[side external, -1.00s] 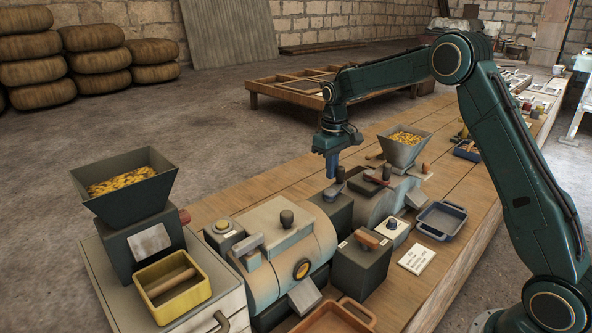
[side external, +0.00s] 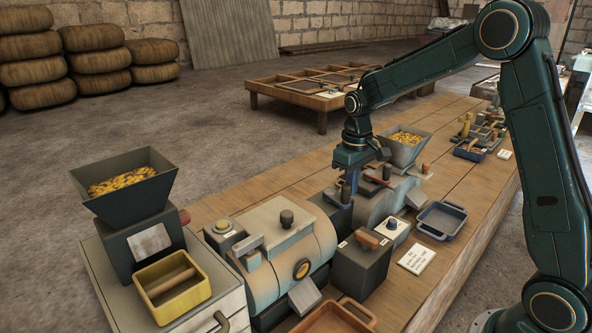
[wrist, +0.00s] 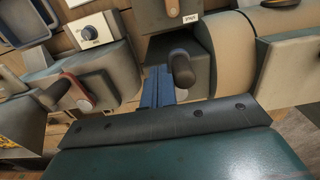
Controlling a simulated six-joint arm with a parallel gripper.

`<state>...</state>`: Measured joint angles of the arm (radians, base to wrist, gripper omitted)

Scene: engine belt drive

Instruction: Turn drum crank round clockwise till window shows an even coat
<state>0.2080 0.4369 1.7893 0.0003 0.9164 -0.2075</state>
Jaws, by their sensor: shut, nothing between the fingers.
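The drum (side external: 282,240) is a pale, worn cylinder lying on the bench, with a small round amber window (side external: 302,269) low on its side. The window is too small to tell how even the coat is. A dark rounded handle, seemingly the drum crank's grip (wrist: 183,68), stands at the drum's end in the wrist view. My gripper (side external: 349,197) is low at that end in the side view. Its blue fingers (wrist: 156,86) are shut and empty, just left of the grip in the wrist view. I cannot tell whether they touch it.
A second machine with a grain hopper (side external: 404,149) and a red lever stands close to my gripper. A dark box with an orange-brown handle (side external: 371,239), a white-topped dial box (side external: 391,228) and a blue-grey tray (side external: 442,219) sit nearby.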

